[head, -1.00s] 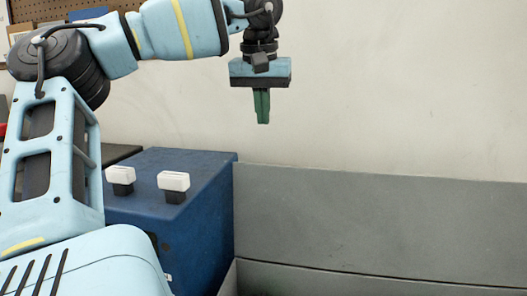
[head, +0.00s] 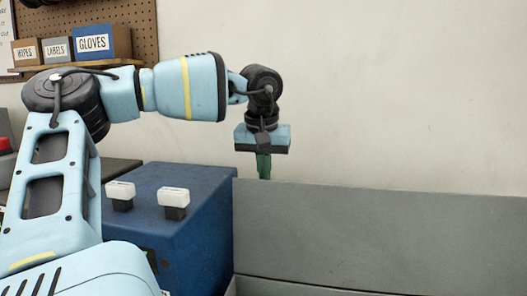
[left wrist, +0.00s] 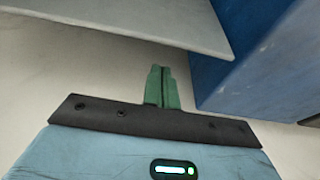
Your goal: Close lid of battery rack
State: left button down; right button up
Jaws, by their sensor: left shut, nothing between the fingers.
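The grey lid (head: 380,235) of the battery rack stands raised, its broad face toward me. The rack's lower grey edge (head: 290,289) just shows at the bottom of the head view. My left gripper (head: 264,168) points down at the lid's upper left corner. Its green fingers are shut and empty, and their tips are hidden behind the lid's top edge. In the left wrist view the shut fingers (left wrist: 161,88) are near the grey lid panel (left wrist: 150,22), with a visible gap to its edge. My right gripper is out of view.
A blue box (head: 195,235) with two white-topped knobs (head: 120,192) stands just left of the lid. It also shows at the right of the left wrist view (left wrist: 260,50). A plain wall (head: 400,90) is behind. A shelf with labelled boxes (head: 95,42) hangs at the upper left.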

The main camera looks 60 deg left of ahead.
pick_arm(q)
jog(key=s+d, duration=0.1)
jog(key=s+d+r, duration=0.1)
jog(key=shift+s+d+p, duration=0.1)
jog(key=shift+d+p, duration=0.2)
dwell(0.4)
